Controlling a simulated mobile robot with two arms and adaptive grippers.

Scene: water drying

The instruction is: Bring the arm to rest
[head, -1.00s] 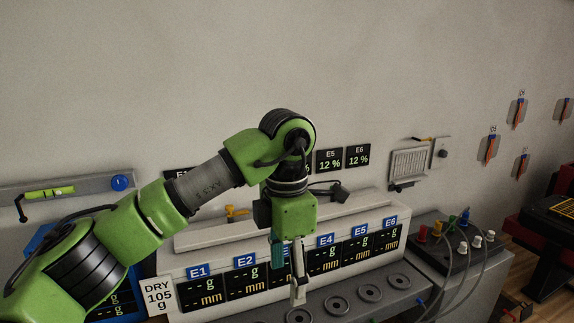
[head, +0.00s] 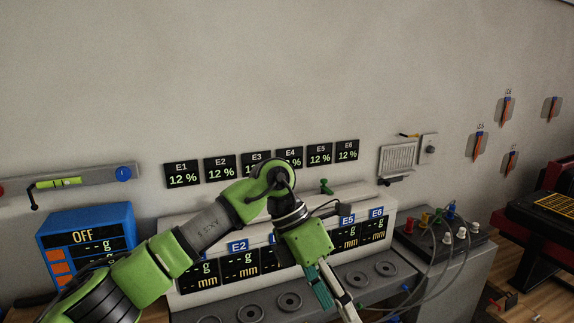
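My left arm comes in from the lower left and bends over the white display bench. My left gripper (head: 336,294) points down and to the right in front of the bench. One finger is teal and the other is white, and their tips run near the bottom edge. I cannot tell what, if anything, is between them. My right gripper is not in view.
The white bench (head: 180,232) carries displays and a row of round grey pads (head: 290,301). A blue scale box (head: 122,216) reading OFF stands at left. A grey connector box (head: 430,232) with cables is at right. Black E1 to E6 signs (head: 183,174) hang on the wall.

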